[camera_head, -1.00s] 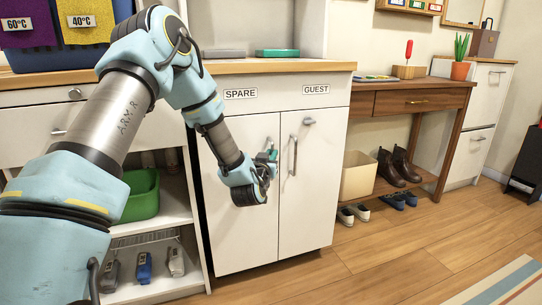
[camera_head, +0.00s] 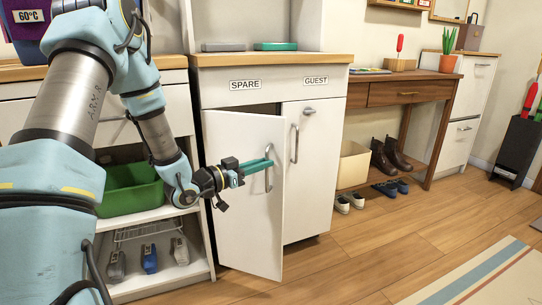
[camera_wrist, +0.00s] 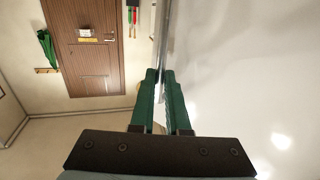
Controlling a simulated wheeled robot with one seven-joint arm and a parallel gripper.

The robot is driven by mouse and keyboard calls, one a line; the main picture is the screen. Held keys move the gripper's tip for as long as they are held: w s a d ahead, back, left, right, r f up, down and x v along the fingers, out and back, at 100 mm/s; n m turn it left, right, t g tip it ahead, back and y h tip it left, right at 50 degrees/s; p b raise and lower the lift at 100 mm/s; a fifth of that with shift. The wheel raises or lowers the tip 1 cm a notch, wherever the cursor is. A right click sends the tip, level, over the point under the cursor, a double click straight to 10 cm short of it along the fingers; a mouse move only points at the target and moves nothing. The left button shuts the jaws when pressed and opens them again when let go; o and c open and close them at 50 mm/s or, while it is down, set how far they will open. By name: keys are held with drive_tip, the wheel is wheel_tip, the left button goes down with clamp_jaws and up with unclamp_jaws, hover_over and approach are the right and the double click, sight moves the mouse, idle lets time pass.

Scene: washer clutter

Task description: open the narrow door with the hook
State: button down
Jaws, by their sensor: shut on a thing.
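The white cabinet has a left door (camera_head: 238,215) under the SPARE label and a right door (camera_head: 314,190) under the GUEST label. The left door stands partly open, its free edge swung out toward me. My gripper (camera_head: 268,163) is shut on its upright metal handle (camera_head: 268,181); the handle bar (camera_wrist: 165,35) also runs between the green fingers in the wrist view. The right door is closed and has its own handle (camera_head: 294,143). A small grey metal piece (camera_head: 309,110) sits at its top; I cannot tell if it is a hook.
Left of the cabinet, an open shelf holds a green basin (camera_head: 130,190). A wooden table (camera_head: 410,92) stands to the right, with a cream box (camera_head: 353,165) and shoes below. The floor (camera_head: 350,255) before the cabinet is clear.

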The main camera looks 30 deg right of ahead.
drive_tip(key=s+a+m+g+p, duration=0.2)
drive_tip(key=a+m+g+p, duration=0.2)
drive_tip(key=a, duration=1)
drive_tip(key=shift+s+g, duration=0.25)
drive_tip(key=shift+g, duration=1.25)
drive_tip(key=shift+a, duration=0.1)
drive_tip(key=c, duration=1.2)
unclamp_jaws()
drive_tip(key=shift+o, duration=1.4)
drive_tip(key=shift+s, duration=0.1)
drive_tip(key=w+a+p, duration=0.1)
drive_tip(key=w+a, duration=0.1)
drive_tip(key=a, duration=0.8)
drive_tip(key=shift+a, duration=0.3)
